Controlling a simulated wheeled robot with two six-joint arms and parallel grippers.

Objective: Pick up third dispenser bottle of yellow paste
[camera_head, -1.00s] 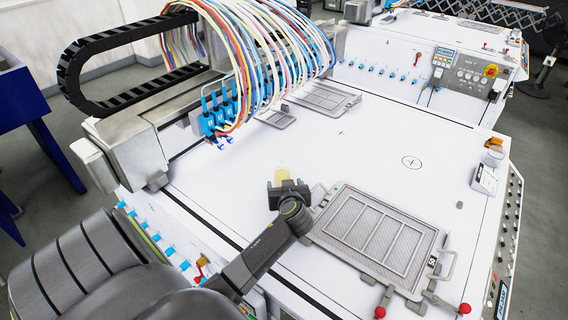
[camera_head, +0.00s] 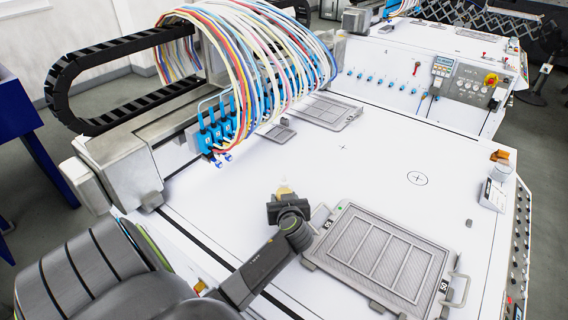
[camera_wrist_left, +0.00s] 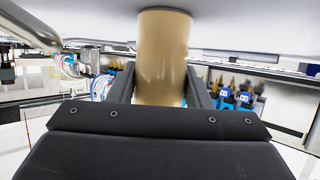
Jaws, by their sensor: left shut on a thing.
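The yellow paste bottle (camera_wrist_left: 163,60) is a tan-yellow cylinder standing between the two fingers of my left gripper (camera_wrist_left: 160,95) in the left wrist view. The fingers are shut on its sides. Its upper end in that view runs to a pale surface at the top, and its lower end is hidden behind the gripper body. In the head view the bottle (camera_head: 285,189) shows as a small pale yellow shape just beyond the dark left gripper (camera_head: 286,200). The gripper is over the white table, left of the framed screen. My right gripper is not in view.
A grey framed screen (camera_head: 352,242) with handles lies on the white table (camera_head: 380,150) right of the gripper. The nozzle head (camera_head: 213,130) with blue nozzles and coloured tubes hangs at the back left. The table's middle is mostly clear.

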